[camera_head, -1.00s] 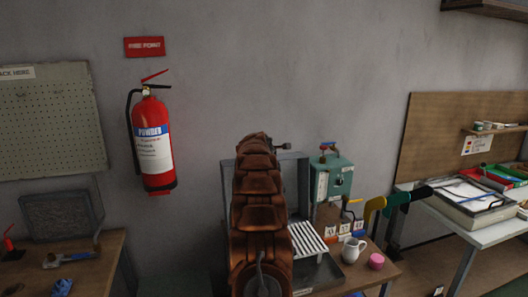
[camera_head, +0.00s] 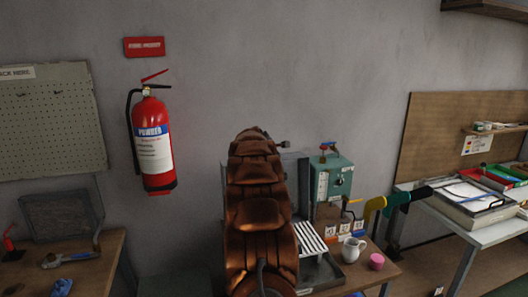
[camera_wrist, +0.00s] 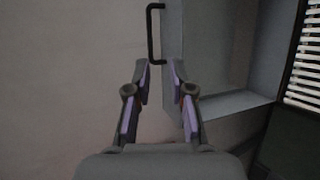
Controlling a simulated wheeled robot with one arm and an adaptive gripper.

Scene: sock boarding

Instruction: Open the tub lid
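A grey metal tub (camera_head: 322,272) stands on the wooden bench, mostly hidden behind my copper-coloured arm in the head view. A grey upright panel (camera_head: 296,182), which looks like its lid, shows behind the arm. In the wrist view the grey panel (camera_wrist: 173,28) carries a black bar handle (camera_wrist: 151,35) at its edge. My gripper (camera_wrist: 160,75) is open, its purple-padded fingers apart and empty. The handle's lower end lies just beyond the fingertips, roughly between them; I cannot tell the distance. The gripper is hidden in the head view.
A white slatted rack (camera_head: 309,240) sits at the tub. A green box (camera_head: 333,180) with a red-topped valve, a white jug (camera_head: 352,249) and a pink cup (camera_head: 377,261) stand to the right. Yellow (camera_head: 374,208) and teal (camera_head: 397,202) forms stick up beyond. A fire extinguisher (camera_head: 154,145) hangs left.

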